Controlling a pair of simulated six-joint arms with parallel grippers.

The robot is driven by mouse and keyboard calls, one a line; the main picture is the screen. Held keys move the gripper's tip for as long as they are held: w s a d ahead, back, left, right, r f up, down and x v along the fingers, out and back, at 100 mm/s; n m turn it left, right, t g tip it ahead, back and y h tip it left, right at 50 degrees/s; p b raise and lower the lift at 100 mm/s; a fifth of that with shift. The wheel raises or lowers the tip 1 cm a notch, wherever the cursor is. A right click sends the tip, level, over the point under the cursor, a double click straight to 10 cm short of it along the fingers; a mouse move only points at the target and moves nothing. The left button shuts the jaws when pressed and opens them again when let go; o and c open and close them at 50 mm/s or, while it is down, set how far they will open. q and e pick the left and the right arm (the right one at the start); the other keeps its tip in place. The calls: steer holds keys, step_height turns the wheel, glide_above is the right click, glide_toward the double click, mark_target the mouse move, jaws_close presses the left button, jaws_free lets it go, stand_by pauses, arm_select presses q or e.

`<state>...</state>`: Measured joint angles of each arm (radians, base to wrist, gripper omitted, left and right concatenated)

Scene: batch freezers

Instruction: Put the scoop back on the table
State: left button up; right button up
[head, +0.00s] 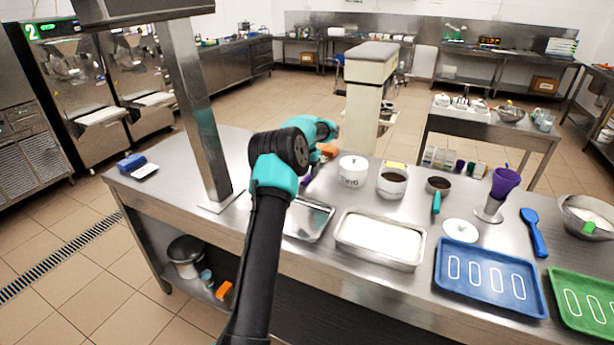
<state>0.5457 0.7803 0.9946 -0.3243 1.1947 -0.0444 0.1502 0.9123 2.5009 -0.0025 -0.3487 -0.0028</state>
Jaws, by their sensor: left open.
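My left arm reaches over the steel table (394,287), and my left gripper (324,133) is above the table's far side, left of a white lidded pot. The gripper is open; its fingertips are mostly hidden behind my wrist. An orange piece (328,150) shows just below the gripper; whether it touches the gripper cannot be told. A small purple piece (307,175) shows partly behind my arm. A blue long-handled tool (533,230), possibly a scoop, lies flat on the table at the right. My right gripper is not in view.
A steel post (197,110) rises at left.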

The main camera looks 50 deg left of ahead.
arm_select(q)
step_height(320, 180, up, 10)
steer(key=shift+f, duration=0.2)
stand_by(1.7)
